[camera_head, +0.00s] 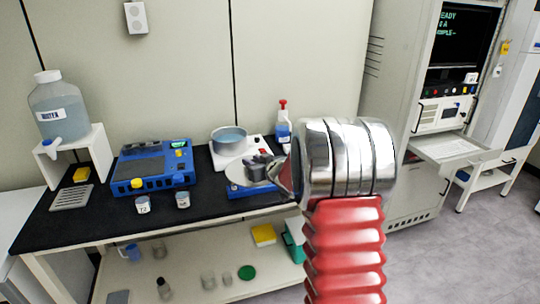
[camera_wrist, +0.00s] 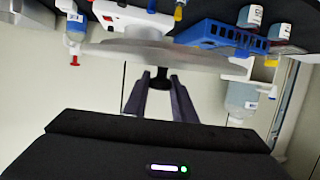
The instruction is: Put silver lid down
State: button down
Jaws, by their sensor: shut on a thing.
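The silver lid (camera_head: 236,172) is a flat round disc with a dark knob, in front of the pot in the head view. In the wrist view the lid (camera_wrist: 190,54) shows nearly edge-on across the top. My gripper (camera_head: 262,168) is shut on its knob, and the fingers (camera_wrist: 160,82) close around the knob in the wrist view. The silver pot (camera_head: 228,140) stands uncovered behind the lid, with bluish liquid inside. It stands on a white device (camera_head: 255,147). The lid appears to be above the black bench top (camera_head: 213,198); the exact gap cannot be told.
A blue device (camera_head: 153,168) stands left of the lid, with two small labelled jars (camera_head: 143,205) in front. A red-capped bottle (camera_head: 283,127) is behind right. A water jug (camera_head: 57,105) sits on a white stand at left. Black bench top near the front edge is partly clear.

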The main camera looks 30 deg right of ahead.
jog(key=s+a+f, duration=0.2)
jog(key=a+f, duration=0.2)
jog(key=a, duration=0.5)
jog(key=s+a+f, duration=0.2)
jog(key=a+f, duration=0.2)
jog(key=a, duration=0.4)
jog(key=s+a+f, duration=0.3)
jog(key=a+f, duration=0.1)
jog(key=a, duration=0.5)
jog(key=shift+a+f+n+y, duration=0.3)
jog(key=shift+a+f+y, duration=0.05)
jog(key=shift+f+y, duration=0.05)
jog(key=shift+s, duration=0.1)
